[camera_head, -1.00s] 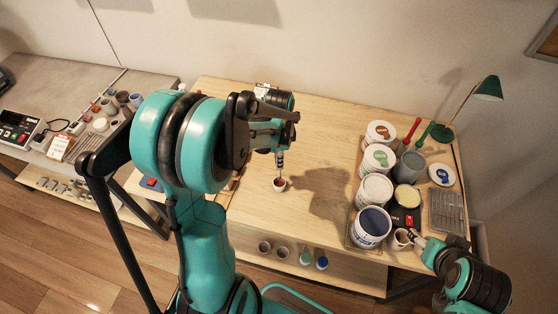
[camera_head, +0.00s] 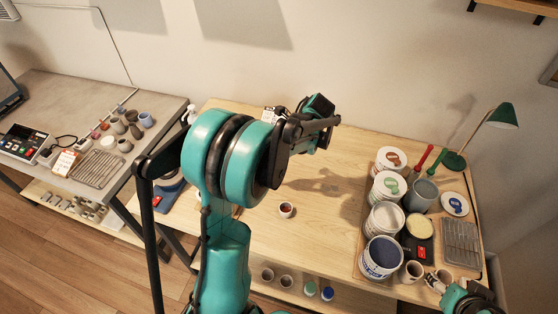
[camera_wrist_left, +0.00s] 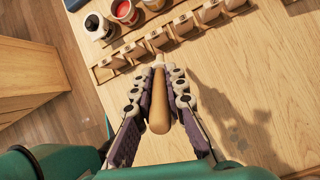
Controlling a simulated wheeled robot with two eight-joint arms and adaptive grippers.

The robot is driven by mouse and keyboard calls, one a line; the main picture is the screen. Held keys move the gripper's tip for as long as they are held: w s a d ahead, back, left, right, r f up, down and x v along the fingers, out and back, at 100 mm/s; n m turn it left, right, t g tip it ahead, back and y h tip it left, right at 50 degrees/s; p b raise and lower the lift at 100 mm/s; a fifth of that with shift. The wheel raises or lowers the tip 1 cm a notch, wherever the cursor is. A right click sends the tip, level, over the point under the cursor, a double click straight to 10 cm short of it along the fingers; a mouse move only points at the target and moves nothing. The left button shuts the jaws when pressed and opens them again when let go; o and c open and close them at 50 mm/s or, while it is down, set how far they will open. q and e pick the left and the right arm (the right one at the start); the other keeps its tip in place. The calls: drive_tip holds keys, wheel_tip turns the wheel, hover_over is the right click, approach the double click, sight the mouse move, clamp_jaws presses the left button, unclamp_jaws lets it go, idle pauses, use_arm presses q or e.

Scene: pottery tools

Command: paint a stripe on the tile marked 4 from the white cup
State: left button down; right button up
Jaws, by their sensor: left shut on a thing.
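My left gripper (camera_wrist_left: 158,85) is shut on a brush with a pale wooden handle (camera_wrist_left: 158,112). The brush's far end points toward a row of small pale blocks or tiles in a wooden rack (camera_wrist_left: 138,54). I cannot read any number on them, and I cannot tell whether the brush tip touches one. In the head view my left arm hides the rack and the brush. A small white cup with reddish-brown contents (camera_head: 286,210) stands on the table, right of my left arm. My right gripper (camera_head: 434,281) is at the lower right, beside a pale cup (camera_head: 412,271); its fingers are too small to judge.
Several paint tubs (camera_head: 383,256) stand on a tray at the right, with a green lamp (camera_head: 497,117) behind. Jars with red paint (camera_wrist_left: 123,11) stand beyond the rack in the wrist view. A grey side bench (camera_head: 60,95) is at the left.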

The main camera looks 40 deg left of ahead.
use_arm(q)
drive_tip(key=shift+d+b+x, duration=0.15)
drive_tip(key=shift+b+x, duration=0.7)
drive_tip(key=shift+x, duration=0.5)
drive_tip(key=shift+d+b+x, duration=0.15)
drive_tip(key=shift+b+x, duration=0.65)
drive_tip(key=shift+x, duration=0.6)
drive_tip(key=shift+s+a+f, duration=0.1)
drive_tip(key=shift+a+f, duration=0.4)
drive_tip(key=shift+a, duration=0.1)
drive_tip(key=shift+s+a+b, duration=0.15)
drive_tip(key=shift+a+b, duration=0.15)
drive_tip(key=shift+a, duration=0.1)
drive_tip(key=shift+a+f+b, duration=0.15)
drive_tip(key=shift+f+b, duration=1.35)
drive_tip(key=shift+f, duration=0.1)
drive_tip(key=p+v, duration=0.2)
drive_tip(key=v, duration=0.1)
drive_tip(key=a+p+v, duration=0.1)
drive_tip(key=p+v, duration=0.1)
drive_tip(key=v, duration=0.1)
drive_tip(key=r+p+v, duration=0.1)
drive_tip(key=p+v, duration=0.1)
drive_tip(key=v, duration=0.1)
drive_tip(key=shift+s+a+r, duration=0.25)
drive_tip(key=shift+f, duration=0.1)
idle(0.5)
